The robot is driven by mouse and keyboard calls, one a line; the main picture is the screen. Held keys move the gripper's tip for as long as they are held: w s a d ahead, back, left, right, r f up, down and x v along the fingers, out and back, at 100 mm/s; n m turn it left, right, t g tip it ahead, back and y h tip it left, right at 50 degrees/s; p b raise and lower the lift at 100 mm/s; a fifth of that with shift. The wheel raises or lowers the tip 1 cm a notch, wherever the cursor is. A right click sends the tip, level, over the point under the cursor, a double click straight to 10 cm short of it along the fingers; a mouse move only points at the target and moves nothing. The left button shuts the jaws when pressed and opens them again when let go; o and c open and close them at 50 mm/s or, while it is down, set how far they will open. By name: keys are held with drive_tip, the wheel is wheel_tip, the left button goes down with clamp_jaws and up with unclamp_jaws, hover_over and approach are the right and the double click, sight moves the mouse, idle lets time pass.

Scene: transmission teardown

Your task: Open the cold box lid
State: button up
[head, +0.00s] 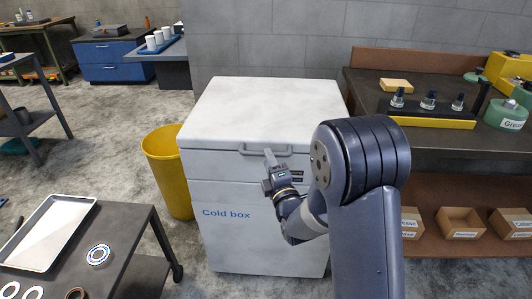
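The cold box (240,232) is a white chest standing in the middle of the head view, with blue lettering on its front. Its lid (265,102) lies flat and looks closed. A grey bar handle (254,152) runs along the lid's front edge. My gripper (270,160) is at the handle's middle, in front of the box. A finger reaches up to the bar. I cannot tell whether the fingers are closed around the handle or only beside it. My arm hides the lower right part of the box front.
A yellow bin (168,172) stands close to the box's left side. A dark cart (120,240) with a tray (48,235) is at the front left. A workbench (440,150) with parts and wooden bins stands to the right. A grey wall is behind the box.

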drive_tip(key=shift+x, duration=1.7)
drive_tip(key=shift+c, duration=0.5)
clamp_jaws()
